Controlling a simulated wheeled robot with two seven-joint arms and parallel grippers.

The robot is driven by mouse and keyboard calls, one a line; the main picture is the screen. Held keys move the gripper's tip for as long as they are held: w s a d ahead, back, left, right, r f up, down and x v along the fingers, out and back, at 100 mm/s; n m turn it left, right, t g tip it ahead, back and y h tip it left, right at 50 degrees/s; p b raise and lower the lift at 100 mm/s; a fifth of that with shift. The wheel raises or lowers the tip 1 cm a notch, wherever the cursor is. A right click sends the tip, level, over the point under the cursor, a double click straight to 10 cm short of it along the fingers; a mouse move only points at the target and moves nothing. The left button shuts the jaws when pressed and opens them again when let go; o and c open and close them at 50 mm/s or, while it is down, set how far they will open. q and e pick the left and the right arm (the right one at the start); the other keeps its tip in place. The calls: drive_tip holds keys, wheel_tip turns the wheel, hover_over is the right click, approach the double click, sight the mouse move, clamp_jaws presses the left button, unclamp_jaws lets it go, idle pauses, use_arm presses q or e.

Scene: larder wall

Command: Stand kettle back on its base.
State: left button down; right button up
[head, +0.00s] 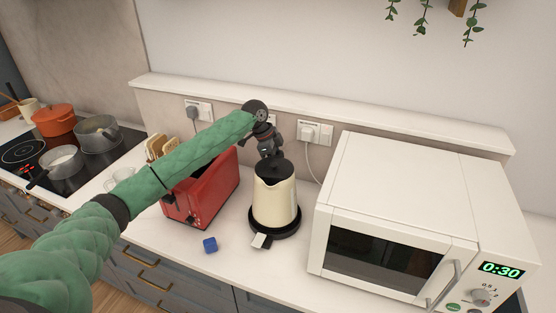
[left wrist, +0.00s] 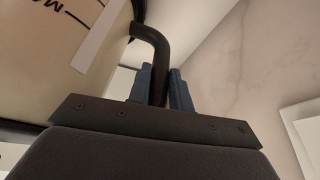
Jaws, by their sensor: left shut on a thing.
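The cream kettle (head: 274,200) with a black lid stands upright over its round black base (head: 287,232) on the counter, left of the microwave. I cannot tell whether it is fully seated on the base. My left gripper (head: 270,152) is behind the kettle's top in the head view, its fingertips partly hidden. In the left wrist view, the fingers (left wrist: 161,88) are shut around the kettle's black handle (left wrist: 153,42), with the cream body (left wrist: 55,45) at the left. My right gripper is not in view.
A red toaster (head: 205,192) stands close on the left, under my arm. A white microwave (head: 400,210) is close on the right. Wall sockets (head: 310,132) and a ledge (head: 330,116) are behind.

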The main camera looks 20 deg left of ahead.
use_arm(q)
drive_tip(key=shift+f, duration=0.45)
idle(0.6)
drive_tip(key=c, duration=1.6)
unclamp_jaws()
drive_tip(key=shift+o, duration=0.3)
drive_tip(key=shift+f, duration=0.1)
